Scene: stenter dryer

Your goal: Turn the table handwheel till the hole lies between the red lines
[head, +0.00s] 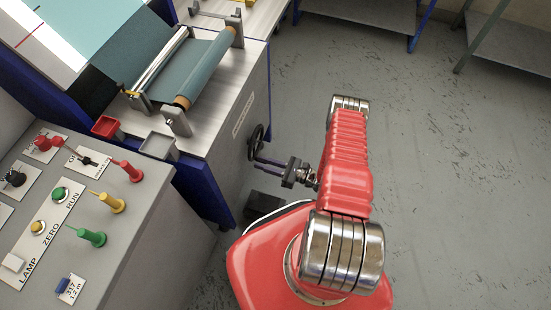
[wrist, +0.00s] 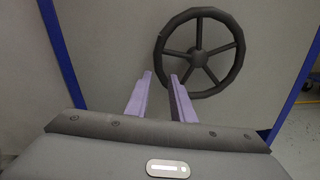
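The black handwheel (head: 256,142) is on the side of the grey and blue table unit. In the wrist view the spoked handwheel (wrist: 198,57) is upright, right of centre and beyond my fingers. My gripper (head: 258,164) is close to the wheel's lower part. In the wrist view my gripper (wrist: 161,77) has its two fingers apart with nothing between them, near the wheel's lower left rim; I cannot tell whether they touch it. Two short red lines (head: 28,34) mark the white strip at the table's upper left. I cannot make out the hole.
A teal cloth roll (head: 205,72) lies on the table top between grey brackets. A control panel (head: 125,215) with coloured knobs stands at the lower left. A small red tray (head: 106,127) and a grey tray (head: 158,146) sit at the table's edge. Floor to the right is clear.

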